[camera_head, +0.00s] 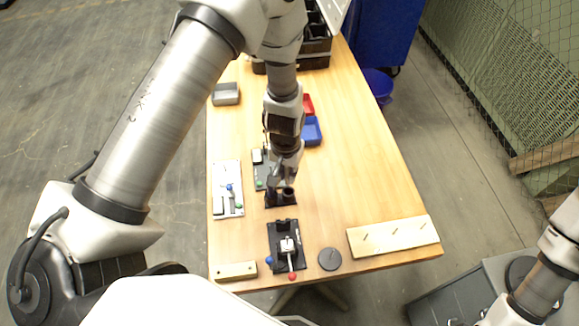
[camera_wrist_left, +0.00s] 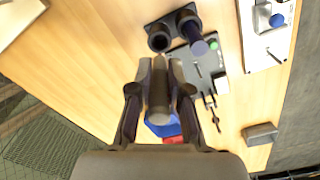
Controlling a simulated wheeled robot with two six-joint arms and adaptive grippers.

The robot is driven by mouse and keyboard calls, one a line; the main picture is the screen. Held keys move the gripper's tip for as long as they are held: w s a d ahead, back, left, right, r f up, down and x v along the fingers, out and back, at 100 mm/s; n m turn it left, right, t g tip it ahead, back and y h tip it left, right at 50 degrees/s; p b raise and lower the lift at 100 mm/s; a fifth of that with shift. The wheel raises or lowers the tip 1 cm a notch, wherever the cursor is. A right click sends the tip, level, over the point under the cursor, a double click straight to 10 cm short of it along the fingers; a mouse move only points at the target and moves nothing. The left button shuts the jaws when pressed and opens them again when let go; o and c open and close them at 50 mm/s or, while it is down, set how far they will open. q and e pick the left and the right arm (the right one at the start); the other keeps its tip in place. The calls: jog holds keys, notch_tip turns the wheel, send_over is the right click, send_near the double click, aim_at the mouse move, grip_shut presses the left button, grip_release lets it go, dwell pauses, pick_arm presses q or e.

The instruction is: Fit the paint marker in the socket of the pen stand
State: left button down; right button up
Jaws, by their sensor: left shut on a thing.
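My left gripper (camera_head: 283,182) points down over the black pen stand (camera_head: 281,200) on the wooden table. In the left wrist view, the gripper (camera_wrist_left: 158,88) is shut on a grey-brown cylinder, which looks like the paint marker (camera_wrist_left: 158,98). The pen stand (camera_wrist_left: 172,28) lies just beyond the fingertips there, with two round black holders. The nearer holder (camera_wrist_left: 158,40) shows a dark open mouth. A dark blue-grey cylinder (camera_wrist_left: 200,47) sticks out at the other holder. The held piece looks apart from the stand, but its far end is partly hidden by the fingers. My right gripper is out of view.
A white panel (camera_head: 227,190) and a dark panel (camera_head: 261,172) lie left of the stand. A black lever fixture (camera_head: 285,242), dark disc (camera_head: 330,259) and pegged board (camera_head: 393,236) lie nearer. Blue (camera_head: 312,130) and red (camera_head: 308,104) bins stand behind. The table's right middle is clear.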

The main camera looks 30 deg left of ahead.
aim_at(287, 182)
pick_arm(q)
notch_tip(287, 182, down, 3)
jog(key=shift+w+d+r+b, duration=0.15)
jog(key=shift+r+b, duration=0.05)
jog(key=shift+b, duration=0.5)
jog(key=shift+f, duration=0.15)
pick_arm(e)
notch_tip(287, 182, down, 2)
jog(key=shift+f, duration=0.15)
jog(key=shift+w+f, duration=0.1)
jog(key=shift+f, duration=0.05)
pick_arm(q)
jog(key=shift+f, duration=0.1)
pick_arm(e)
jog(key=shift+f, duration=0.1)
pick_arm(q)
jog(key=shift+f+b, duration=0.15)
jog(key=shift+b, duration=0.25)
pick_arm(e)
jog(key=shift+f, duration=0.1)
pick_arm(q)
jog(key=shift+f+b, duration=0.45)
jog(key=shift+f, duration=0.1)
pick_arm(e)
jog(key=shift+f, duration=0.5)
pick_arm(q)
jog(key=shift+f, duration=0.1)
